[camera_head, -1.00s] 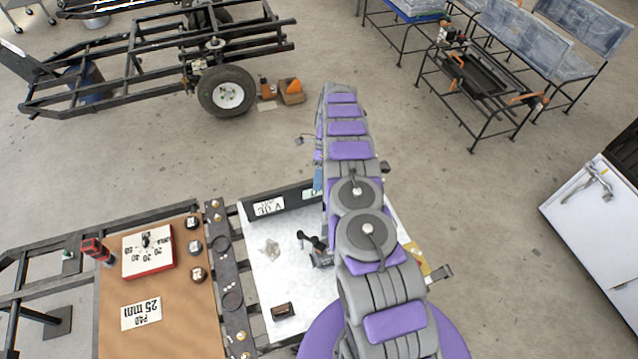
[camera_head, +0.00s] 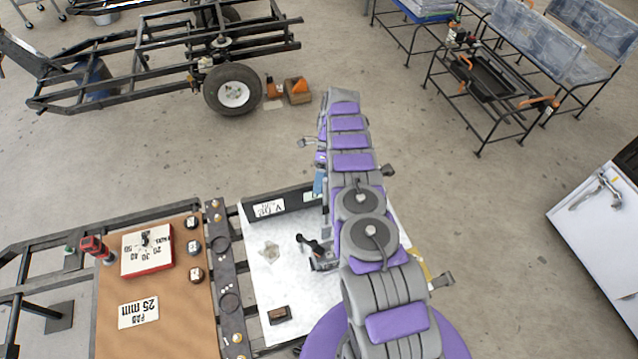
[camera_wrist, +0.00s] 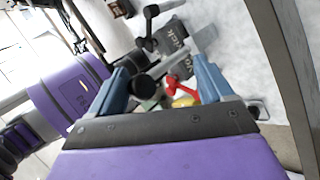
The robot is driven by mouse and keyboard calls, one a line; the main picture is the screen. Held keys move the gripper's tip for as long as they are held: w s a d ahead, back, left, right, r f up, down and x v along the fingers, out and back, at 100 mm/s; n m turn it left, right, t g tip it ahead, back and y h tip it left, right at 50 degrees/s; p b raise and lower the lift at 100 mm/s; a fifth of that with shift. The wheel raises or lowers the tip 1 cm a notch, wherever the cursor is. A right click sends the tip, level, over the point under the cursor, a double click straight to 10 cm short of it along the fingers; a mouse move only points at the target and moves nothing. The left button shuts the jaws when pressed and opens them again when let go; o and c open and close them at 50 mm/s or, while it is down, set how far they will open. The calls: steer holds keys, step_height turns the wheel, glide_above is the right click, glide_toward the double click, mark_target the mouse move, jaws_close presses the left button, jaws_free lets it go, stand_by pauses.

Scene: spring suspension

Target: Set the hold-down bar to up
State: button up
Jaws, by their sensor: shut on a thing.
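My gripper (camera_wrist: 163,65) has two blue fingers in the wrist view. A lever with a round black end (camera_wrist: 146,87) and a grey metal shaft lies between them, and the fingers are shut on it. The grey shaft runs up and to the right from the black end. A second black-knobbed handle (camera_wrist: 152,12) stands just beyond. In the head view, a small clamp with a black handle (camera_head: 312,246) sits on the white board (camera_head: 275,235) beside my arm. My arm hides part of this clamp. I cannot tell which part is the hold-down bar.
A red part (camera_wrist: 178,86) sits close behind the held lever. Open floor lies beyond.

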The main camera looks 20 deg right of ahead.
steer(key=shift+s+d+r, duration=0.3)
steer(key=shift+s, duration=0.1)
steer(key=shift+w+r, duration=0.1)
